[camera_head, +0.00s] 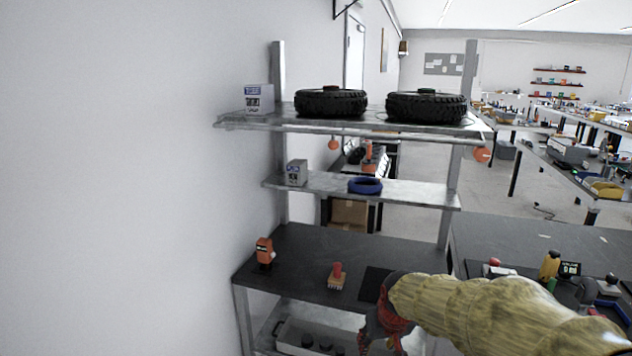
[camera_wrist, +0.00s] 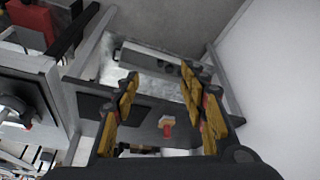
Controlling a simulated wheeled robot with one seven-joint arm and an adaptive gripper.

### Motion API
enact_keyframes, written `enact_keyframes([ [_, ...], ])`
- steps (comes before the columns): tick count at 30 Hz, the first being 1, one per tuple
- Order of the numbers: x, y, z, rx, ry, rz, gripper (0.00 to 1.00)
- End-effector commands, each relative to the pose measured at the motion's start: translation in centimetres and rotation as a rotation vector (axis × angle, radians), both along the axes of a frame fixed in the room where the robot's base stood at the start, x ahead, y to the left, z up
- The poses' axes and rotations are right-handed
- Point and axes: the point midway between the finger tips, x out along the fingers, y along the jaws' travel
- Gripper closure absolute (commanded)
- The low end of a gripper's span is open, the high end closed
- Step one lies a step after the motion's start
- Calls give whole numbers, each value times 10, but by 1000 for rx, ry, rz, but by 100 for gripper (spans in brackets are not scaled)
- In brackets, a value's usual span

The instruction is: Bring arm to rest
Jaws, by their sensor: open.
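My gripper (camera_head: 388,318) hangs at the front edge of the dark bench, at the end of my arm with its tan sleeve. In the wrist view my gripper (camera_wrist: 160,100) has its yellow-padded fingers spread wide, with nothing held between them. A small brush-like item with a red handle (camera_head: 337,275) stands on the bench, left of my gripper and apart from it. It also shows between the fingers in the wrist view (camera_wrist: 167,125), at a distance.
The dark bench (camera_head: 310,270) bears an orange tool (camera_head: 264,252) at its left. Above it are a middle shelf (camera_head: 410,191) with a blue ring (camera_head: 365,186) and a top shelf with two tires (camera_head: 330,102). A white wall (camera_head: 120,180) stands left. A cluttered dark table (camera_head: 530,240) lies right.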

Motion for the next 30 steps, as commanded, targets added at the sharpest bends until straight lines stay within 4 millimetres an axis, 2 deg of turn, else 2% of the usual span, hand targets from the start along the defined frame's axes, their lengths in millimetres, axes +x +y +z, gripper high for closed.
enact_keyframes([
  [1,-34,-5,10,1,34,-14,57],
  [6,-135,-18,29,2,134,-50,57],
  [9,-186,-24,38,2,161,-66,57],
  [13,-238,-30,49,3,150,-77,57],
  [15,-256,-32,55,6,116,-82,57],
  [19,-277,-36,72,12,32,-93,57],
  [24,-284,-39,101,18,-71,-102,57],
  [30,-286,-41,111,20,-104,-109,57],
])
